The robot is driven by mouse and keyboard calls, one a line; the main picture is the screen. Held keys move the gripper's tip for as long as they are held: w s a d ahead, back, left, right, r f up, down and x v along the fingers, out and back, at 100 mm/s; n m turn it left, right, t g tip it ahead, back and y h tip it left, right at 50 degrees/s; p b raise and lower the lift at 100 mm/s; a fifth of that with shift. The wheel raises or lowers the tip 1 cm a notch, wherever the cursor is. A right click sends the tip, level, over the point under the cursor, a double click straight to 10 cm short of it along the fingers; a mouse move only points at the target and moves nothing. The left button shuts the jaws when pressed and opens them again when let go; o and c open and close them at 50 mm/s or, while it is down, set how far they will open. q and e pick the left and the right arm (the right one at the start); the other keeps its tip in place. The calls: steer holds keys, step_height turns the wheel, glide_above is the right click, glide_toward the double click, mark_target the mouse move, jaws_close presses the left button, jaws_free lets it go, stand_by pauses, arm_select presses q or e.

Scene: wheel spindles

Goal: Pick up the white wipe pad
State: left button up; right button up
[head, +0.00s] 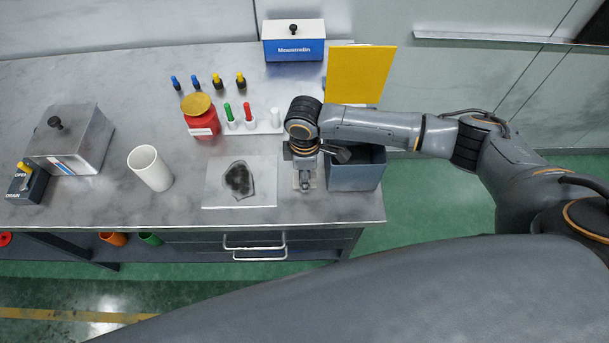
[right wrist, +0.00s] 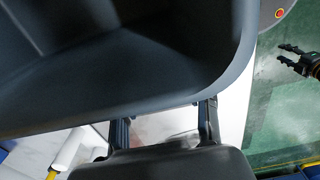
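My right gripper (head: 304,188) points down at the front right of the bench, beside the grey bin (head: 353,178). A small whitish patch (head: 297,181) shows around its fingers; it may be the white wipe pad, mostly hidden by the gripper. In the right wrist view my right gripper's fingers (right wrist: 164,128) stand apart, with a pale surface between them; I cannot tell whether they touch anything. My left gripper is outside the head view; a dark gripper with parted fingers, apparently mine, shows at the right edge of the right wrist view (right wrist: 290,61).
A pale square sheet (head: 217,194) with a dark smudge lies left of the gripper. A white cup (head: 150,168), red jar (head: 202,119), holder with coloured tubes (head: 262,128), yellow panel (head: 359,73) and blue-and-white box (head: 294,48) stand around.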

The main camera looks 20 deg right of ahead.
steer(key=c, duration=0.3)
step_height(320, 180, up, 9)
steer(key=shift+r+b, duration=0.15)
steer(key=shift+b, duration=0.8)
steer(key=shift+r, duration=0.35)
